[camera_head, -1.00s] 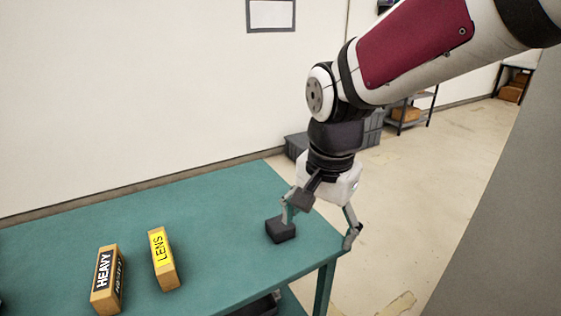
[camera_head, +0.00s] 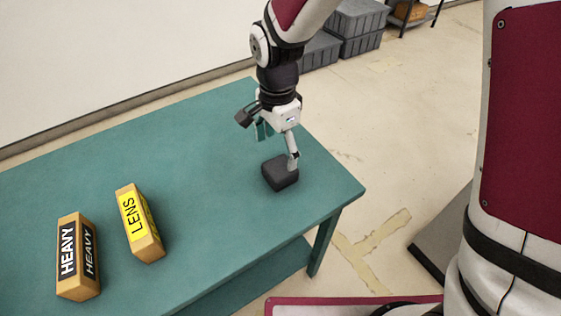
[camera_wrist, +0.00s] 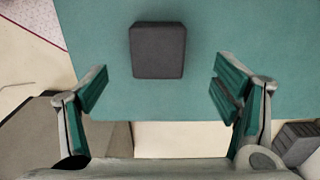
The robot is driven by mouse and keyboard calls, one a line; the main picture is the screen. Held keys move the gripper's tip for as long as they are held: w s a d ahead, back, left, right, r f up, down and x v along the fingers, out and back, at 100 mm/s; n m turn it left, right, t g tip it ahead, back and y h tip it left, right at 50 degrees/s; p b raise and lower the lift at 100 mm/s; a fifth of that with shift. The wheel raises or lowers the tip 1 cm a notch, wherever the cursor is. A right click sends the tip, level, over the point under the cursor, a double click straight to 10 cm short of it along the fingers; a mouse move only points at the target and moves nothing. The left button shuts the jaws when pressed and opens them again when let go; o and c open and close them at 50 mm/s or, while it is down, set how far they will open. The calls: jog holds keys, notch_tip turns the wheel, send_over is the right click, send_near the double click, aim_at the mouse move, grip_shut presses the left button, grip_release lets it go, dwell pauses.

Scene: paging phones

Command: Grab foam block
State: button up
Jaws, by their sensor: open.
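The foam block (camera_head: 280,174) is a dark grey block with rounded edges, lying on the teal table (camera_head: 200,165) near its right end. My gripper (camera_head: 277,146) is open and empty, pointing down at the block. In the head view one finger overlaps the block's upper right edge and the other is up and left of it; I cannot tell whether they touch. In the wrist view the block (camera_wrist: 158,50) sits beyond the spread fingertips (camera_wrist: 160,88), sideways within the gap between them and a little left of its middle.
Grey crates (camera_head: 352,30) are on the floor behind. The table around the block is otherwise clear.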

aim_at(280, 167)
jog(key=f, duration=0.8)
jog(key=shift+d+f, duration=0.1)
jog(key=shift+d, duration=0.1)
jog(key=shift+c, duration=0.3)
jog(key=c, duration=1)
